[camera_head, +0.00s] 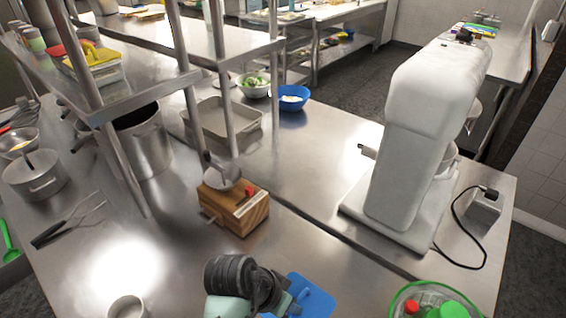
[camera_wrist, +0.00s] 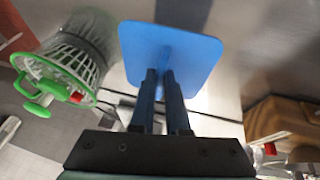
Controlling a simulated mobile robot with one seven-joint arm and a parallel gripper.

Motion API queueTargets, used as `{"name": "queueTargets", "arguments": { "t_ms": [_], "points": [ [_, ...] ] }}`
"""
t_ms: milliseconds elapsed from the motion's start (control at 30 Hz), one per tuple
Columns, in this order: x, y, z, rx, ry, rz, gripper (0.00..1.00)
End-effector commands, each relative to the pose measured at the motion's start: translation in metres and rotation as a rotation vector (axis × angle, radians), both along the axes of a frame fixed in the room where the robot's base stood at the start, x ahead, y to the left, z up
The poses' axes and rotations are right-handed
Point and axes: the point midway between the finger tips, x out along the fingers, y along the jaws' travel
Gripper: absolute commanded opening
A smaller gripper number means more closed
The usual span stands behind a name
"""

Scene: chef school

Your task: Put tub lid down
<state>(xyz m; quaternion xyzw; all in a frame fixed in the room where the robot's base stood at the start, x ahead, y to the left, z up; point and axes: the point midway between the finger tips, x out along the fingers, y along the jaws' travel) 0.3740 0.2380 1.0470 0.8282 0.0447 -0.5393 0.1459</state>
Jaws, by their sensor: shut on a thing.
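The tub lid (camera_wrist: 192,47) is a flat blue square with rounded corners. In the wrist view my gripper (camera_wrist: 162,78) is shut on the raised part at the middle of the lid. In the head view the lid (camera_head: 312,296) shows at the bottom, partly hidden behind my arm. It is over the front of the steel counter (camera_head: 160,245). I cannot tell whether it touches the counter. My fingertips are hidden in the head view.
A wooden box grinder (camera_head: 235,208) stands behind the lid. A green-rimmed basket (camera_head: 398,296) is to its right, and a white cup (camera_head: 128,307) is to its left. A large white mixer (camera_head: 405,150) stands at the back right. Bare counter lies left of my arm.

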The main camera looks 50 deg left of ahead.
Motion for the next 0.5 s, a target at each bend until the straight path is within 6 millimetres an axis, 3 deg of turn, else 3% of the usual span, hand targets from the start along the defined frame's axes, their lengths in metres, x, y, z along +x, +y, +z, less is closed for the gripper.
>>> {"name": "queueTargets", "arguments": {
  "t_ms": [133,500],
  "points": [
    [-0.001,-0.001,-0.027,-0.005,0.004,0.0,0.0],
    [0.0,-0.001,-0.073,-0.002,0.002,-0.001,0.0]
  ]
}}
